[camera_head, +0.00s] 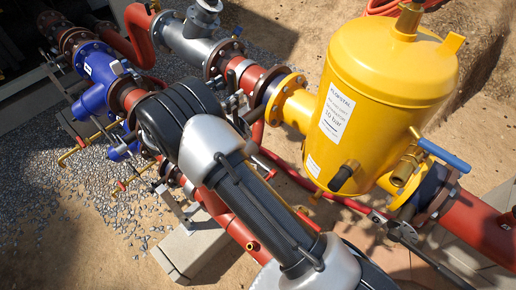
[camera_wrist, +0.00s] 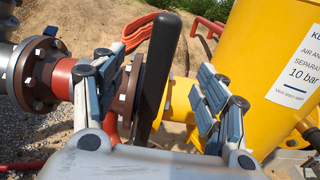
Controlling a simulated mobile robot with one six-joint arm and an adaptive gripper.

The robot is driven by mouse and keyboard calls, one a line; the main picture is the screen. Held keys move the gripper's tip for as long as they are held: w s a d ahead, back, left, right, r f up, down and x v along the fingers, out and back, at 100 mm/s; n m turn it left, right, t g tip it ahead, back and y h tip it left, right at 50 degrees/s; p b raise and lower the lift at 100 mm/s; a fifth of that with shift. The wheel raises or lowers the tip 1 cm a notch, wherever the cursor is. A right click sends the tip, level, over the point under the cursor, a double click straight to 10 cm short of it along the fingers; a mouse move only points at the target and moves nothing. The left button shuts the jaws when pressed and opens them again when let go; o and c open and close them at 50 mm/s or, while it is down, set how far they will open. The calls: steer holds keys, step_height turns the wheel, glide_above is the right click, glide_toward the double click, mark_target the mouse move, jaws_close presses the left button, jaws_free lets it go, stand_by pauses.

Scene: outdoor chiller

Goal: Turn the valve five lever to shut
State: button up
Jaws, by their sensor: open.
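A long black lever (camera_wrist: 160,75) stands nearly upright in the wrist view, slightly tilted, in front of the flanged joint between a red pipe and the yellow tank. No valve number is readable on it. My gripper (camera_wrist: 154,66) is open, with one finger on each side of the lever. Gaps show between the lever and both fingers, so it is not gripped. The lever's lower end is hidden behind my gripper's body. In the head view my arm covers most of this area, and I cannot make out the fingers clearly.
The yellow air separator tank (camera_head: 385,75) stands close to the right of the lever. A red pipe and brown flange (camera_wrist: 128,95) lie behind it. Blue pump parts (camera_head: 95,98) and gravel lie at left.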

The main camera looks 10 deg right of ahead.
steer(key=v, duration=0.6)
steer(key=shift+b, duration=0.35)
steer(key=v, duration=1.2)
steer(key=shift+d+r, duration=0.1)
